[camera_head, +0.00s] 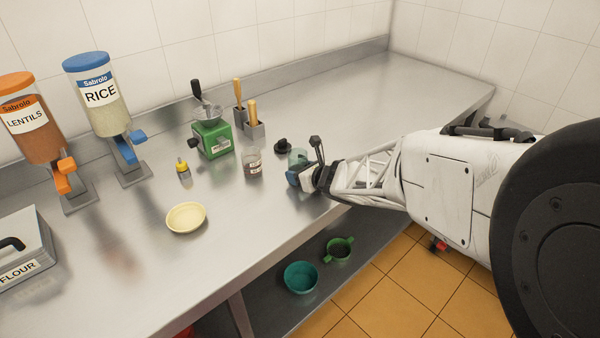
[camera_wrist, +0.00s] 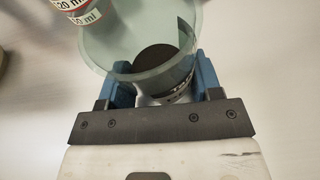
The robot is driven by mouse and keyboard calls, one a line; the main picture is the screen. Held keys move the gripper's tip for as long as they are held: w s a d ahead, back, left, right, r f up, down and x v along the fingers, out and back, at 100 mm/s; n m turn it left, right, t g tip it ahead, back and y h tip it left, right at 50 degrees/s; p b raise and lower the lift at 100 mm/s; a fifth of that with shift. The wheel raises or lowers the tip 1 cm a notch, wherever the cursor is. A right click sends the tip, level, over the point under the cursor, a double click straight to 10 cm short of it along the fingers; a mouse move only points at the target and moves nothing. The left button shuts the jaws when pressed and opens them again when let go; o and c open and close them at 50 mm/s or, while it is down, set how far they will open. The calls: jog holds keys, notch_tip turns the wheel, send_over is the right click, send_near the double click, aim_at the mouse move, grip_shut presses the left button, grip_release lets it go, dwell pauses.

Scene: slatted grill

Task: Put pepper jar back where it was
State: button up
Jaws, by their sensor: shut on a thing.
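A greenish clear glass (camera_head: 298,156) stands just behind my gripper. In the wrist view this glass (camera_wrist: 108,45) overlaps the jar's lid; I cannot tell whether they touch.
A clear container (camera_head: 252,163), a black object (camera_head: 283,146), a green grinder (camera_head: 215,138) and a yellow-topped bottle (camera_head: 183,169) stand to the left. A cream bowl (camera_head: 186,217) is near the front. The counter's right back part (camera_head: 400,85) is clear.

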jog(key=shift+f, duration=0.15)
jog(key=o, duration=1.1)
jog(key=shift+c, duration=0.2)
jog(key=shift+v, duration=6.05)
